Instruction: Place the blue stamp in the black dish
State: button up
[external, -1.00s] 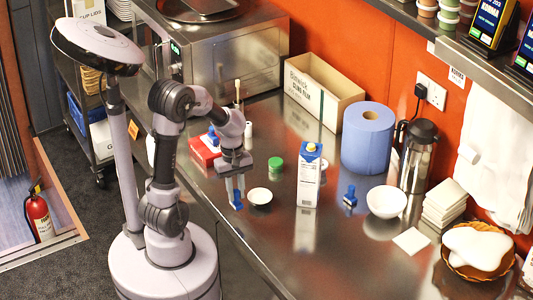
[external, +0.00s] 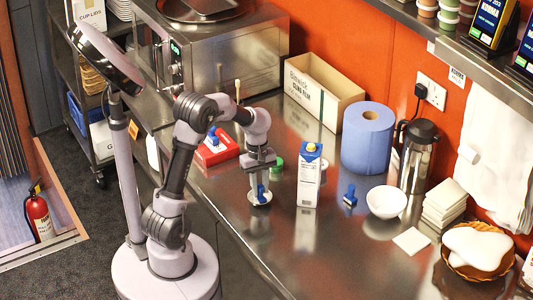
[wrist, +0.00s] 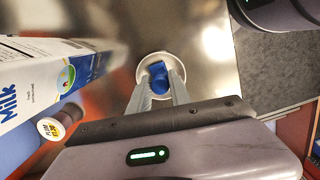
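A blue stamp (external: 261,190) is between the fingertips of my gripper (external: 260,194), over or in a small round dish (external: 266,203). The dish looks white, not black; I see no black dish. In the wrist view the stamp (wrist: 157,76) shows inside the outline of the dish (wrist: 141,74), with the fingers of my gripper (wrist: 160,84) on either side of it. The gripper appears shut on the stamp. I cannot tell whether the stamp touches the dish.
A milk carton (external: 309,178) stands close right of my gripper; it also shows in the wrist view (wrist: 40,80). A green-lidded tub (external: 277,165) is behind. Other blue stamps lie on the red box (external: 217,152) and near the white bowl (external: 386,202). The front counter is clear.

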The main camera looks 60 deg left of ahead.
jog(key=o, duration=0.3)
notch_tip(320, 180, up, 12)
jog(key=a+r+p, duration=0.1)
jog(key=p, duration=0.5)
jog(key=s+d+r+m+t+y, duration=0.1)
jog(key=s+d+r+m+t, duration=0.2)
jog(key=s+m, duration=0.5)
jog(key=s+d+r+m+t+y, duration=0.2)
jog(key=s+d+r+m, duration=0.3)
jog(key=s+m, duration=0.3)
jog(key=shift+s+d+m+t, duration=0.25)
jog(key=shift+d+m+t, duration=0.3)
jog(key=shift+m, duration=1.85)
